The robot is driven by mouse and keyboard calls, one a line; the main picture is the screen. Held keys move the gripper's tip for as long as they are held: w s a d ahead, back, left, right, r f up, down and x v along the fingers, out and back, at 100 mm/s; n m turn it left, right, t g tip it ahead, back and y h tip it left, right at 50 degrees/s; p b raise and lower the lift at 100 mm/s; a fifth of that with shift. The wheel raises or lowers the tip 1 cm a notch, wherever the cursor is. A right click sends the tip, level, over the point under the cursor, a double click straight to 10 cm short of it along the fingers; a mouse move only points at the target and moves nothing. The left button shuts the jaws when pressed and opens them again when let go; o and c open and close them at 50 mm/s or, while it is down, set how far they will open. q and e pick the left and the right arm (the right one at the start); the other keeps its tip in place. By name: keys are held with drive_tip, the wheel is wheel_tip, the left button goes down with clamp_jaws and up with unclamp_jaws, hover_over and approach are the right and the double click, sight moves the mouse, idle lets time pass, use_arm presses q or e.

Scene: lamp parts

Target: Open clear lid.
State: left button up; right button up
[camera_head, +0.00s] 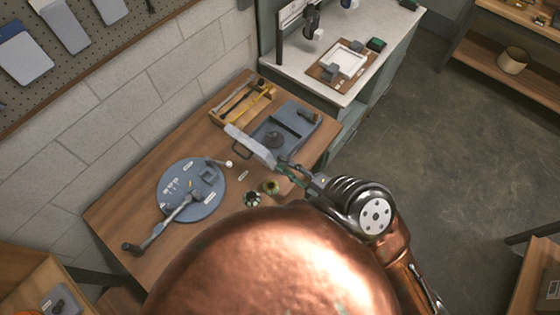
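A pale, see-through lid (250,147) stands tilted along the near left side of a grey case (309,117) on the wooden workbench. The case's inside shows, with a dark round part (272,139) in it. My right gripper (283,166) reaches in from the right, with its fingertips at the lid's lower right end. The fingertips are small and partly overlap the lid and case edge, so I cannot tell whether they grip, touch or are apart. My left gripper is not in view.
A round blue mat (213,203) with a long-armed lamp part (170,220) lies on the left. Small round parts (252,198) sit near my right gripper. The workbench's (118,213) left end is clear.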

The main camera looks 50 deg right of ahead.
drive_tip(key=shift+s, duration=2.2)
drive_tip(key=shift+p, duration=0.3)
drive_tip(key=shift+c, duration=0.2)
